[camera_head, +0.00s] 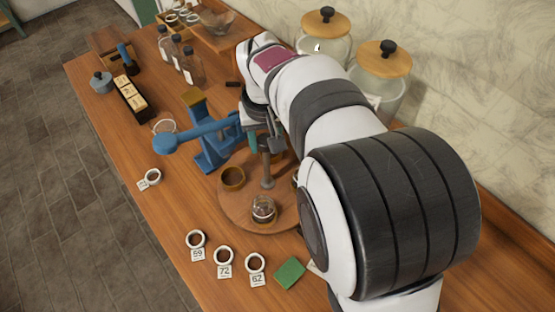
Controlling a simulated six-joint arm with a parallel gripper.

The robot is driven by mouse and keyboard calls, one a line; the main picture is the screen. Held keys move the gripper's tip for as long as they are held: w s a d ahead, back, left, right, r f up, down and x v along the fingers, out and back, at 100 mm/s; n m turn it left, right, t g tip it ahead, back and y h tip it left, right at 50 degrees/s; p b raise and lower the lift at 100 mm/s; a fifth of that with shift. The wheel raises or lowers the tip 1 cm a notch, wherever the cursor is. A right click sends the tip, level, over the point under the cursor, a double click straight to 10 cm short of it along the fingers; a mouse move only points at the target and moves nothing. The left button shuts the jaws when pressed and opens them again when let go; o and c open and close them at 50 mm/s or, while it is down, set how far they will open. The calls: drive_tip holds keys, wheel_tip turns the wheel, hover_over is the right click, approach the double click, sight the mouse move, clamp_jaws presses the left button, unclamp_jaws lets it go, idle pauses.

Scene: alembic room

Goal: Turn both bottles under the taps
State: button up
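A round wooden board (240,203) lies on the table and carries a small round glass vessel (263,209) at its front. A brown cup (232,178) sits on its left part, and a grey upright post (267,172) stands near its middle. My gripper (268,143) points down over the board, at the top of the post; whether it touches the post I cannot tell. My arm partly hides the fingers and the board's right side. Several dark glass bottles (187,67) stand together at the back left. I cannot make out any tap clearly.
Two large glass jars with wooden lids (325,22) (383,59) stand along the wall. A blue lever press (208,140) is left of the board. White rings with number tags (224,262) and a green pad (289,273) lie in front. The table's left edge is close.

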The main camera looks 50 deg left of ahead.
clamp_jaws()
drive_tip(key=n, duration=0.4)
drive_tip(key=shift+g, duration=0.3)
drive_tip(key=n, duration=0.5)
drive_tip(key=shift+g, duration=0.3)
drive_tip(key=n, duration=0.3)
drive_tip(key=shift+s, duration=0.1)
